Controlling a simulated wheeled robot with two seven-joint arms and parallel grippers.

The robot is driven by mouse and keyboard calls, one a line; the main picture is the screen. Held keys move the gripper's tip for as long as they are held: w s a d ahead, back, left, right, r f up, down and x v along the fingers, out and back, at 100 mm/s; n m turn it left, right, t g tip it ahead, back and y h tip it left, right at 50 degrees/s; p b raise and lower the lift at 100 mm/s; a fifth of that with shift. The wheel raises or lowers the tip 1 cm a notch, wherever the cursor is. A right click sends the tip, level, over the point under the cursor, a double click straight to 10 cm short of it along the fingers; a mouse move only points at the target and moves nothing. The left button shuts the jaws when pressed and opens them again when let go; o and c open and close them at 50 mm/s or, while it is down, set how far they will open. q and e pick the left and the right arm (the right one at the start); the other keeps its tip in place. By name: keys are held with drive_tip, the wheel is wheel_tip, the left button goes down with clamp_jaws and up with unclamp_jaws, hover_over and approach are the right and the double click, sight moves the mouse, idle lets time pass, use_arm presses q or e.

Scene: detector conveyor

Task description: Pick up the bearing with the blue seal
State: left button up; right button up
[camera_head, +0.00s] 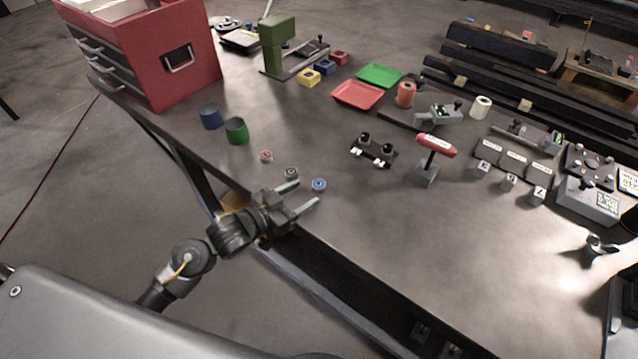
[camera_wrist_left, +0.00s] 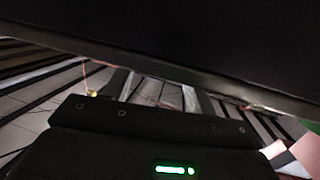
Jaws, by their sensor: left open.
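The bearing with the blue seal (camera_head: 319,184) lies on the grey table near its front edge. A bearing with a dark seal (camera_head: 291,172) and one with a red seal (camera_head: 266,156) lie to its left. My left gripper (camera_head: 308,193) is open, with nothing between its fingers. It is at the front table edge, its fingers pointing towards the blue-sealed bearing, which shows just beyond the fingertips. The left wrist view is mostly dark and shows no bearing. I do not see my right gripper.
A blue cup (camera_head: 211,117) and a green cup (camera_head: 237,131) stand left of the bearings. Behind are a red drawer cabinet (camera_head: 150,60), a red tray (camera_head: 358,95) and a green tray (camera_head: 380,75). A black fixture (camera_head: 374,151) and a red-topped stand (camera_head: 436,146) stand to the right. The front middle table is clear.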

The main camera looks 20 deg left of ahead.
sight(314, 187)
use_arm(q)
drive_tip(key=shift+w+d+r+p, duration=0.1)
drive_tip(key=shift+w+d+p, duration=0.1)
drive_tip(key=shift+w+p, duration=0.2)
drive_tip(key=x, duration=0.3)
drive_tip(key=p+x, duration=0.1)
drive_tip(key=shift+w+f, duration=0.15)
drive_tip(key=shift+f, duration=0.15)
drive_tip(key=shift+c, duration=0.4)
drive_tip(key=shift+c, duration=1.1)
drive_tip(key=c, duration=0.8)
drive_tip(key=shift+r, duration=0.1)
